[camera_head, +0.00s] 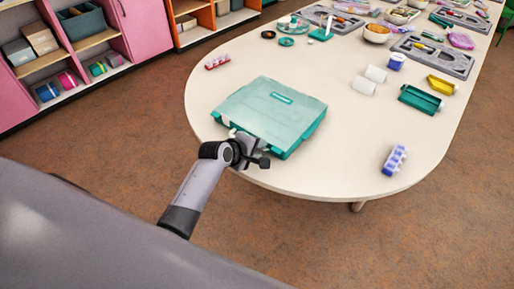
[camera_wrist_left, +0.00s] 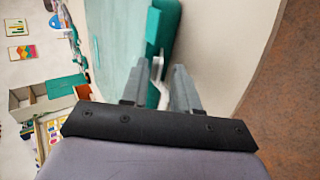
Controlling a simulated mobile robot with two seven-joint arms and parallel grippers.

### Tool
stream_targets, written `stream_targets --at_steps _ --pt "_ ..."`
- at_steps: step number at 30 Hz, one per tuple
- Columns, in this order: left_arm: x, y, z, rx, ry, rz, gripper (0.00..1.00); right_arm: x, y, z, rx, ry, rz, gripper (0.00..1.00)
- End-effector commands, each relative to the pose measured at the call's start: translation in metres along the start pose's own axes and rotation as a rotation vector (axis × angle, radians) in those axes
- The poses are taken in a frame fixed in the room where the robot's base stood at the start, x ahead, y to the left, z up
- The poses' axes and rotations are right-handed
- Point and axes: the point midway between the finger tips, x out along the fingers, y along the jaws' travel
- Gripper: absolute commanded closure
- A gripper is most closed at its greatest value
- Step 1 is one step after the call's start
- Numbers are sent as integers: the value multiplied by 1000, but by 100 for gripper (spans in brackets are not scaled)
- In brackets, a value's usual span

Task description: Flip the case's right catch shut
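The teal case (camera_head: 275,108) lies with its lid down near the rounded end of the table. My left gripper (camera_head: 252,153) is at the case's near edge and covers part of it. In the left wrist view the case (camera_wrist_left: 115,40) fills the upper middle. There the fingers of my left gripper (camera_wrist_left: 158,84) stand apart beside the case's edge. A pale, narrow piece (camera_wrist_left: 158,68) on that edge shows between the fingers; I cannot tell whether it is a catch or whether it is touched. The right catch cannot be clearly made out. My right gripper is not in view.
The cream table (camera_head: 335,150) is clear just right of the case. A purple-and-white block (camera_head: 394,160), white cups (camera_head: 364,85), a green tray (camera_head: 420,99) and a yellow tray (camera_head: 441,84) stand further right. A red-and-white block (camera_head: 217,62) lies behind the case.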

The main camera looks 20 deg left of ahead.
Motion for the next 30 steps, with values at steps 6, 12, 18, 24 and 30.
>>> stream_targets --at_steps 6,12,18,24,30 --pt "0 0 0 0 0 0 100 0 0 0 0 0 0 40" --pt "0 2 0 -1 -2 -26 100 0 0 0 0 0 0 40" --pt "2 10 0 1 -2 -151 100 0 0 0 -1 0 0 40" --pt "3 16 0 -1 -1 -300 100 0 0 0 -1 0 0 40" --pt "4 17 0 -1 0 -375 100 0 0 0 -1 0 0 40"
